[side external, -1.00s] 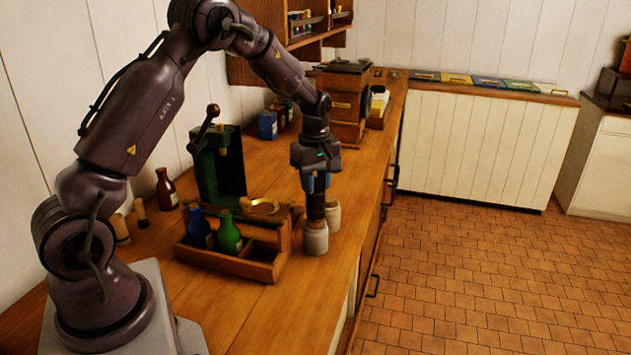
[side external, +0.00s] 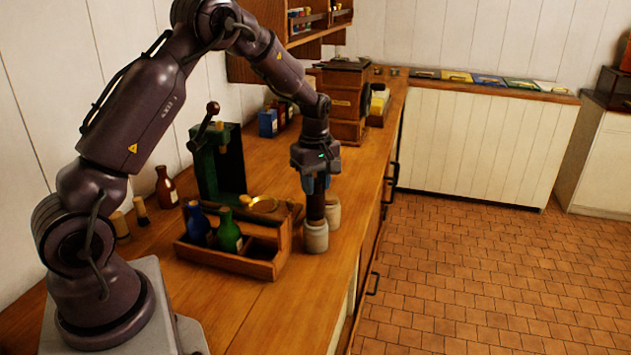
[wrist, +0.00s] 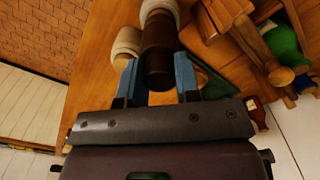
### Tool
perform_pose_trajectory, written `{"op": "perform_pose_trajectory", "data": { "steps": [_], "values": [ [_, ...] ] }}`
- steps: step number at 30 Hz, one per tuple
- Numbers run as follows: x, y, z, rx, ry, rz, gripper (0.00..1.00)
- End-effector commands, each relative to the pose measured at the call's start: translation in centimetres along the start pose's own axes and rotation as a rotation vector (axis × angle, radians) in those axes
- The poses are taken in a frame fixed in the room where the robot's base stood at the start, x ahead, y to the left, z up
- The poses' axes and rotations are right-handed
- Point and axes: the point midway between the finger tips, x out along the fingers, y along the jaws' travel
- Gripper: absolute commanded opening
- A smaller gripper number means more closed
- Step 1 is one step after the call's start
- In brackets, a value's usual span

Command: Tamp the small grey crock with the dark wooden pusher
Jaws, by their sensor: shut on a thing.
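My gripper (side external: 315,184) is shut on the dark wooden pusher (side external: 316,208) and holds it upright. The small grey crock (side external: 316,238) stands on the counter directly below, and the pusher's lower end is at its mouth. I cannot tell how deep it reaches inside. In the wrist view the pusher (wrist: 158,62) lies between my blue fingers (wrist: 156,78), with the crock's pale rim (wrist: 160,7) at its far end. A second pale crock (side external: 333,212) stands close behind; it also shows in the wrist view (wrist: 126,42).
A wooden caddy (side external: 228,262) with a blue bottle (side external: 197,224) and a green bottle (side external: 228,232) stands just left of the crock. A green press (side external: 218,165) is behind it. The counter's front edge lies close on the right.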

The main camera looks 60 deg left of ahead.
Motion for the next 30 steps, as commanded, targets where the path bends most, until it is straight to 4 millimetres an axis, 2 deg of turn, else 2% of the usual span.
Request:
{"op": "perform_pose_trajectory", "data": {
  "steps": [30],
  "values": [
    [0.97,-0.01,0.01,0.0,0.0,-0.001,0.02]
  ]
}}
